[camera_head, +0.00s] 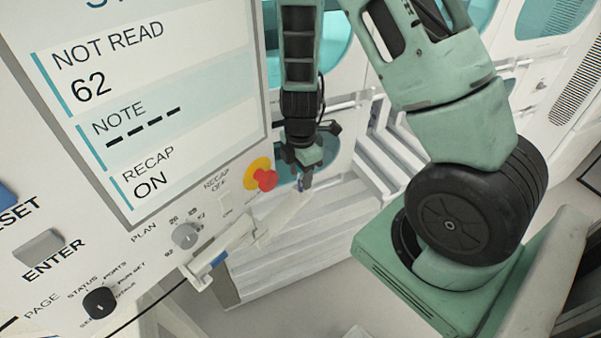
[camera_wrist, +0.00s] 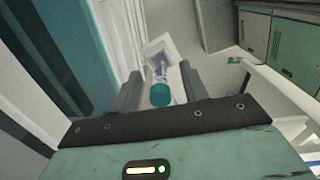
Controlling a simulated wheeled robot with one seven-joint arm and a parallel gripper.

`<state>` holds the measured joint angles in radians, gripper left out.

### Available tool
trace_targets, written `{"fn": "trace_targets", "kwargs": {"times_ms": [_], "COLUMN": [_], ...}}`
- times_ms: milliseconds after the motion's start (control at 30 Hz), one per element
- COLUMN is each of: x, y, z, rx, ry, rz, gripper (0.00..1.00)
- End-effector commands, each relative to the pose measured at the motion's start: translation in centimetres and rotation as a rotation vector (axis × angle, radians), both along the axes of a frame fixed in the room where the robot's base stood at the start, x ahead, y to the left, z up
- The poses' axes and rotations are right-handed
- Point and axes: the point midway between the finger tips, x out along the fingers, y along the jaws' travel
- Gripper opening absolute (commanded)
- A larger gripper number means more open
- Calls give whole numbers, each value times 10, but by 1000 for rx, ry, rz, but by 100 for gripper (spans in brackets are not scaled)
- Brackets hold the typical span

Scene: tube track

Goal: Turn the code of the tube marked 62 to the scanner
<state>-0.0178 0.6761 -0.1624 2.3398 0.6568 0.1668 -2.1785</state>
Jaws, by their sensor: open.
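A tube with a teal cap (camera_wrist: 160,95) and a purple-and-white body shows in the wrist view, cap toward the camera. It lies in line with the gap between the two fingers of my gripper (camera_wrist: 161,78), with space on both sides. I cannot read its number or see its code. In the head view my gripper (camera_head: 305,178) points down beside the white console, fingers small and partly hidden. The console's screen (camera_head: 150,100) reads "NOT READ 62", "NOTE" with dashes, and "RECAP ON". I cannot make out the scanner in either view.
The console carries a red and yellow button (camera_head: 262,176), a grey PLAN knob (camera_head: 186,235), a black knob (camera_head: 100,301) and an ENTER key (camera_head: 39,247). A white rail (camera_head: 245,238) runs below the console's edge. White stepped panels stand behind my gripper.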

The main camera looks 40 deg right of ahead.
Motion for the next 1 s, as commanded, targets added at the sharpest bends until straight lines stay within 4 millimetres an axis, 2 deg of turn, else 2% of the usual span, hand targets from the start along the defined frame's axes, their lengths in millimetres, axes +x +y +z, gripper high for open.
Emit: {"fn": "trace_targets", "kwargs": {"times_ms": [267, 300, 433, 467, 500, 533, 567, 600, 1000], "x": [0, 0, 0, 0, 0, 0, 0, 0, 0], "y": [0, 0, 0, 0, 0, 0, 0, 0, 0], "z": [-2, -2, -2, -2, -2, -1, -1, -1, 3], "rx": [0, 0, 0, 0, 0, 0, 0, 0, 0], "ry": [-1, 0, 0, 0, 0, 0, 0, 0, 0], "rz": [0, 0, -1, -1, -1, -1, -1, -1, 0], "gripper": [44, 38, 2, 0, 0, 15, 6, 5, 5]}}
